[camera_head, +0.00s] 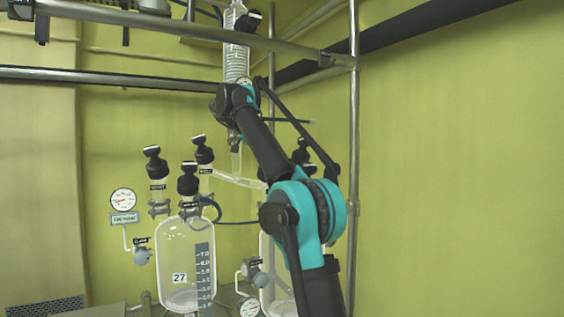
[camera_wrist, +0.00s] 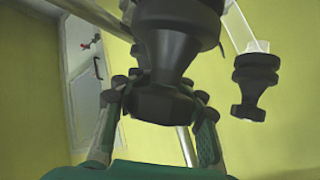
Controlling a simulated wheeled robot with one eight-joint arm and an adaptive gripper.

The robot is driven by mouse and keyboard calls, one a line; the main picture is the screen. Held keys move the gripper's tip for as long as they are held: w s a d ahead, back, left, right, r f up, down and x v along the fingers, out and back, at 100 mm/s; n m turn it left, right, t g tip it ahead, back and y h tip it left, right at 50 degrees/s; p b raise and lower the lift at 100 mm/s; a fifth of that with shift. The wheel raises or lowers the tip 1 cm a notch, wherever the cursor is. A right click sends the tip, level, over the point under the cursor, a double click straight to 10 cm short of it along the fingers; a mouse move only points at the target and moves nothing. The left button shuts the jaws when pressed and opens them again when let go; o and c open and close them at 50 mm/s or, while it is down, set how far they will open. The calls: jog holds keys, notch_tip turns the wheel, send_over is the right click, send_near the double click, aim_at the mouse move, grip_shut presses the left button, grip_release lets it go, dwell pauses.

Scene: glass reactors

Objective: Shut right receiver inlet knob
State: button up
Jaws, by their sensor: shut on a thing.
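My gripper (camera_wrist: 160,95) shows in the wrist view with a finger on each side of a black knob (camera_wrist: 168,62). It is shut on the lower, faceted end of this knob. The labels are out of view, so I cannot read which knob it is. In the head view the right glass receiver (camera_head: 279,268) is partly hidden behind my arm. Black knobs (camera_head: 301,152) show above it, also partly covered by my arm. My gripper cannot be made out in the head view.
Left glass vessel 27 (camera_head: 184,255) carries several black knobs (camera_head: 189,182). A pressure gauge (camera_head: 123,201) stands left of it. Metal rails (camera_head: 354,130) frame the stand. A second black knob (camera_wrist: 254,85) hangs right of my gripper. The wall side at right looks clear.

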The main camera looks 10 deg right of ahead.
jog(key=shift+s+m+g, duration=0.1)
jog(key=shift+m+g, duration=0.2)
dwell(0.4)
jog(key=o, duration=1.4)
jog(key=shift+c, duration=0.2)
